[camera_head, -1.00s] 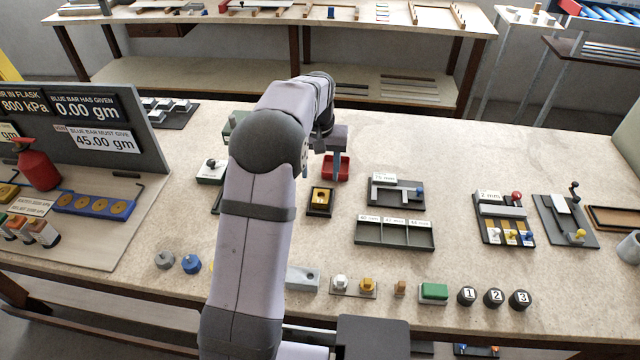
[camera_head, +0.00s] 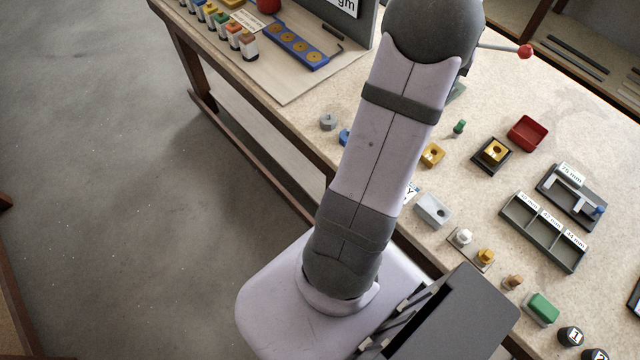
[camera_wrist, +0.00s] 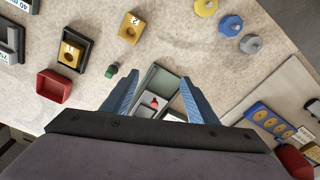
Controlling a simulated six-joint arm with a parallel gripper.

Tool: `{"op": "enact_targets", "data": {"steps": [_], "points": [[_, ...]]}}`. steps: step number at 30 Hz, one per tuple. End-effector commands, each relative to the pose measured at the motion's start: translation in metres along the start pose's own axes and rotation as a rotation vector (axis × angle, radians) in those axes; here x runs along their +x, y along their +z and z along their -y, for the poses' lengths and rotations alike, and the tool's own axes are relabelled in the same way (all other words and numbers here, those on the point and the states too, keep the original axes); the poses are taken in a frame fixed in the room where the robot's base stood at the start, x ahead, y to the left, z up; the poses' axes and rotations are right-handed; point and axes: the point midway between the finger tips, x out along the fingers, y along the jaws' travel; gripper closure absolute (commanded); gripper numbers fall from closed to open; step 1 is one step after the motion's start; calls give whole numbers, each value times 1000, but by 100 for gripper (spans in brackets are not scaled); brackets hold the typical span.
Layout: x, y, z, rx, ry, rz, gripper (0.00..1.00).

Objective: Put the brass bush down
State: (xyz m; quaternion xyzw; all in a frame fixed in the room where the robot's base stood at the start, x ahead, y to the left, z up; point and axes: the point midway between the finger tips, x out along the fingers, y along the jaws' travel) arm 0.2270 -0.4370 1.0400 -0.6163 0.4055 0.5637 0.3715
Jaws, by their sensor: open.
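No piece is plainly marked as the brass bush. A brass-yellow block with a round hole (camera_head: 495,150) sits in a small dark tray (camera_head: 480,163); the wrist view also shows it (camera_wrist: 70,54). A second holed yellow block (camera_head: 433,155) lies on the bench, also seen in the wrist view (camera_wrist: 131,28). I cannot tell which one is the bush. My gripper (camera_wrist: 159,80) is open, with nothing between its fingers, above a grey-green tray (camera_wrist: 160,78) holding a pale block with a red knob (camera_wrist: 153,103). My arm hides the gripper in the head view.
A red bin (camera_head: 527,133) and a green peg (camera_head: 459,127) stand near the dark tray. A three-slot rack (camera_head: 543,233) is to the right. A blue holed rail (camera_head: 297,46) lies on the board. Bare bench lies between these pieces.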

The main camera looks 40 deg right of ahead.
Motion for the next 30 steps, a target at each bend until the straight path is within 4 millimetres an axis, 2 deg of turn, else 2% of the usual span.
{"op": "enact_targets", "data": {"steps": [1, 3, 5, 6, 8, 9, 11, 12, 16, 18, 21, 25, 30], "points": [[-2, 15, 41, -86, -7, 5, 46], [-1, 40, 87, -191, -16, 13, 46], [-1, 65, 122, -280, -22, 20, 46], [-1, 84, 143, -340, -26, 24, 46], [0, 114, 171, -429, -32, 30, 46], [0, 135, 187, -489, -35, 36, 46], [1, 168, 207, -579, -39, 40, 46], [2, 191, 217, -639, -42, 46, 46], [6, 263, 237, -825, -48, 57, 46], [9, 296, 239, -913, -50, 63, 46], [12, 334, 236, -1017, -51, 70, 46], [17, 366, 228, -1109, -51, 76, 46], [19, 382, 222, -1159, -51, 78, 46]]}}
